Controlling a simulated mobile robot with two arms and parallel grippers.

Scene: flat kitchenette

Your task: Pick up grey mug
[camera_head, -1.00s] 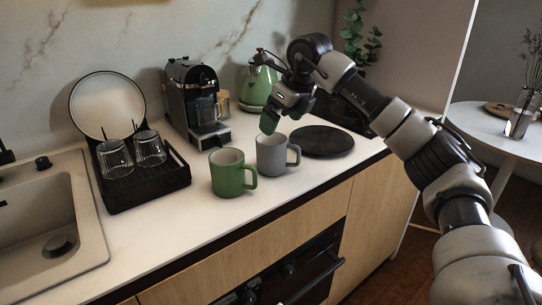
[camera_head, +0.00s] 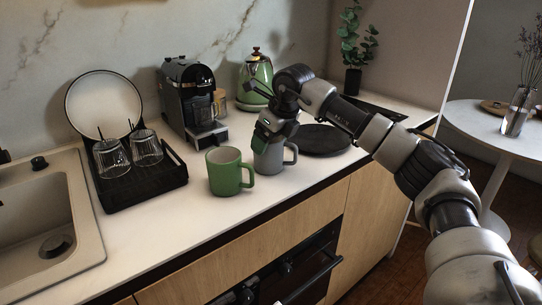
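The grey mug (camera_head: 269,160) stands upright on the white counter, its handle to the right. My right gripper (camera_head: 264,137) is low at the mug's rim and covers part of its top. The fingers overlap the mug's rim in this view; whether they are open or shut around it, I cannot tell. My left gripper is out of view.
A green mug (camera_head: 223,173) stands just left of the grey mug. A round black plate (camera_head: 324,140) lies to the right behind it. Behind are a coffee machine (camera_head: 186,98) and a green kettle (camera_head: 262,72). A black dish rack (camera_head: 150,188) holds glasses at left.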

